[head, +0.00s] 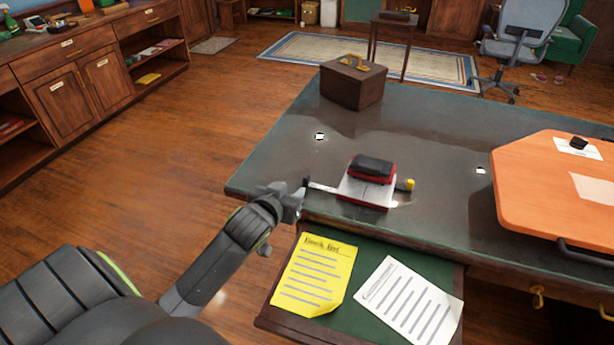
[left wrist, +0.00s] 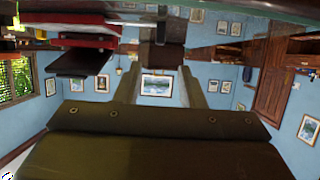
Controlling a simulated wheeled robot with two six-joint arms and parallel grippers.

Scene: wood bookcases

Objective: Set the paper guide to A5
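A red and black hole punch (head: 371,170) sits on the dark desk, with a white sheet or plate (head: 362,192) under its front. The paper guide (head: 322,187) is a thin bar sticking out of the punch's left side, with a dark end. A yellow knob (head: 409,185) is on the right side. My left gripper (head: 290,198) is at the desk's front left edge, close to the guide's dark end; I cannot tell whether they touch. In the left wrist view its two fingers (left wrist: 158,88) are apart with nothing between them. The red and black punch (left wrist: 85,30) shows at upper left there. Guide markings are unreadable.
Below the desktop (head: 280,165), an open drawer (head: 350,250) holds a yellow note (head: 313,275) and a white note (head: 408,300). A wooden box (head: 350,88) stands at the back. An orange board (head: 540,195) lies on the right.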

